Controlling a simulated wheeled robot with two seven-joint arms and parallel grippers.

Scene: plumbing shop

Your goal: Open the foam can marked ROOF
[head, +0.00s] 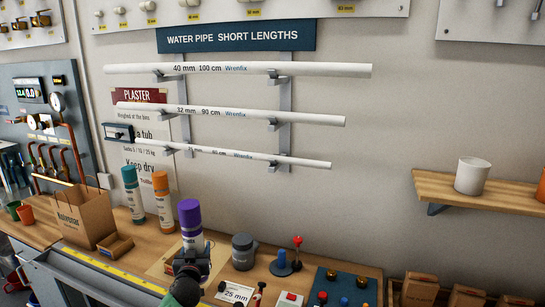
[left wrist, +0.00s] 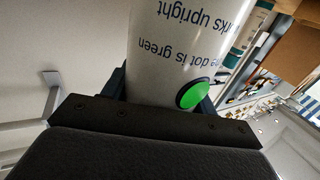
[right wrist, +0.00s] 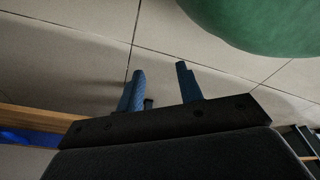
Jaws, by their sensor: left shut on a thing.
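A foam can with a purple cap (head: 190,216) stands out at the front of the workbench, and my left gripper (head: 190,262) is shut around its lower part. In the left wrist view the white can body (left wrist: 178,45) fills the space between the fingers, with printed text and a green dot (left wrist: 193,95). The cap is on. I cannot read ROOF on it. An orange-capped can (head: 162,200) and a teal-capped can (head: 133,193) stand upright behind it to the left. My right gripper (right wrist: 162,88) is open and empty above the tiled floor; it is not in the head view.
A grey tub (head: 243,252) and a red-knobbed lever on a blue base (head: 284,264) stand right of the held can. A blue board (head: 335,290) with brass fittings is further right. A paper bag (head: 85,217) stands at left. A wall shelf (head: 500,193) holds a white cup (head: 472,176).

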